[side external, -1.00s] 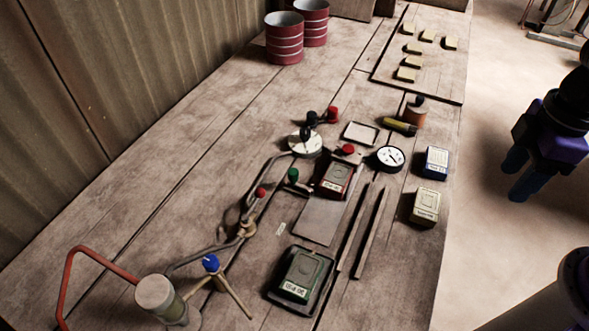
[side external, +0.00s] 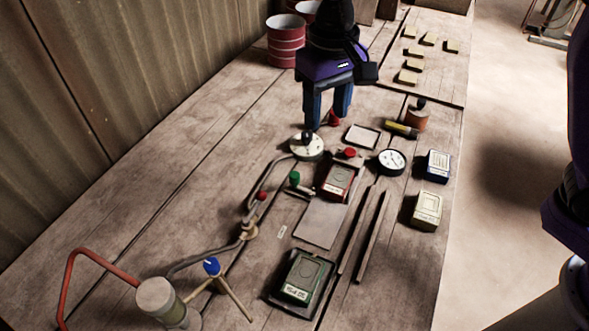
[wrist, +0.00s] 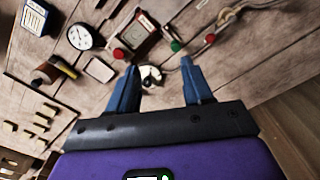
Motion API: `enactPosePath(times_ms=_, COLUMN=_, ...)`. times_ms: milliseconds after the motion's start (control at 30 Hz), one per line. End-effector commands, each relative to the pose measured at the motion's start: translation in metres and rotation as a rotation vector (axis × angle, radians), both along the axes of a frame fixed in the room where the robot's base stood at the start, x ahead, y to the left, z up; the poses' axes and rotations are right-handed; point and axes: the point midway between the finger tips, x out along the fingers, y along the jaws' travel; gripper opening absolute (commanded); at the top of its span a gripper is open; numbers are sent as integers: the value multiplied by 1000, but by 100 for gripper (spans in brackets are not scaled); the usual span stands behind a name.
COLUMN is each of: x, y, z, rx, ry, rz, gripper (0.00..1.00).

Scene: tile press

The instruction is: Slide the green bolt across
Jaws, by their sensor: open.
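The green bolt knob (side external: 295,178) stands beside the left edge of the press bed, with a short dark bar reaching right from it. It also shows in the wrist view (wrist: 176,46), just beyond my fingertips. My gripper (side external: 328,118) is open and empty, pointing down over the table behind the white round disc. In the wrist view my gripper (wrist: 158,68) shows its two blue fingers apart. A red tile (side external: 338,182) sits at the far end of the grey bed (side external: 318,226). A red knob (side external: 349,153) stands just behind that tile.
The white disc (side external: 307,146) with a black knob stands between my gripper and the green knob. A bent metal pipe (side external: 258,178) and another red knob (side external: 262,195) lie left of it. A gauge (side external: 391,162) stands right. A green tile (side external: 303,276) sits nearer.

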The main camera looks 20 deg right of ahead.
Motion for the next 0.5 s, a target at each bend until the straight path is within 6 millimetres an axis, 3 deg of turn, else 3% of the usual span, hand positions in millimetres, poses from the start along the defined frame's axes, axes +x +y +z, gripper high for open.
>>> enactPosePath(times_ms=200, x=29, y=31, z=-7, rx=-3, ry=3, rz=-144, gripper=50)
enactPosePath(times_ms=500, x=41, y=41, z=-14, rx=-5, ry=5, rz=-219, gripper=50)
